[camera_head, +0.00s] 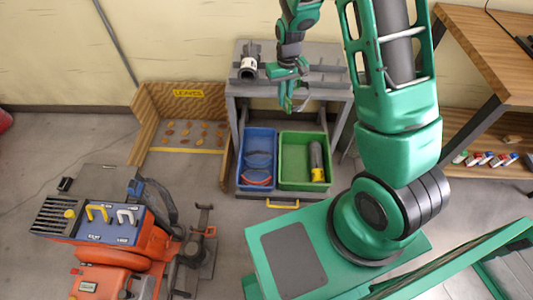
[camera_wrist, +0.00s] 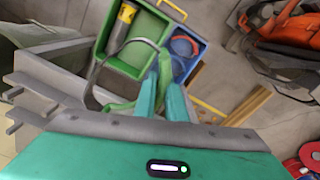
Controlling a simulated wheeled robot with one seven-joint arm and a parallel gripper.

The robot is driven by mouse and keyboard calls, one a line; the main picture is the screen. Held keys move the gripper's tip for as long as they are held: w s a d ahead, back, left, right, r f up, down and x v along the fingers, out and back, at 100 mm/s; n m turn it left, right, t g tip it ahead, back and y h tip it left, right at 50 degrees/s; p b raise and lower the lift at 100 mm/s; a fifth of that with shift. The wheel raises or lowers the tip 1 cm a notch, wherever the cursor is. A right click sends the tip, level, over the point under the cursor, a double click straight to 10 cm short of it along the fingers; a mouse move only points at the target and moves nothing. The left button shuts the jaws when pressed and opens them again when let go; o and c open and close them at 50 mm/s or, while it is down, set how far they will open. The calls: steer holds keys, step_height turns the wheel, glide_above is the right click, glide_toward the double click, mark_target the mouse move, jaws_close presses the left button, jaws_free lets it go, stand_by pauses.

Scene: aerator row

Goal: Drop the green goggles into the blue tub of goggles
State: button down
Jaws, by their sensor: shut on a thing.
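My gripper (camera_head: 290,92) hangs in front of the grey stand, above and behind the tubs in the head view. It is shut on the green goggles (camera_wrist: 118,106). In the wrist view they stick out left of my fingers (camera_wrist: 160,78), with a grey strap looping towards the green tub. In the head view they are hard to tell from the green fingers. The blue tub (camera_head: 258,137) holds blue goggles (camera_head: 260,160) and red goggles (camera_head: 257,178). The blue tub (camera_wrist: 182,27) also shows beyond my fingertips in the wrist view.
A green tub (camera_head: 304,140) right beside the blue one holds a grey cylinder with a yellow end (camera_head: 317,165). The grey stand (camera_head: 245,90) carries a pipe fitting (camera_head: 249,66). A wooden leaves bin (camera_head: 185,140) stands left. An orange machine (camera_head: 125,245) is front left.

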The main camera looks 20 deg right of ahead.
steer(key=shift+w+a, duration=0.1)
steer(key=shift+w, duration=0.2)
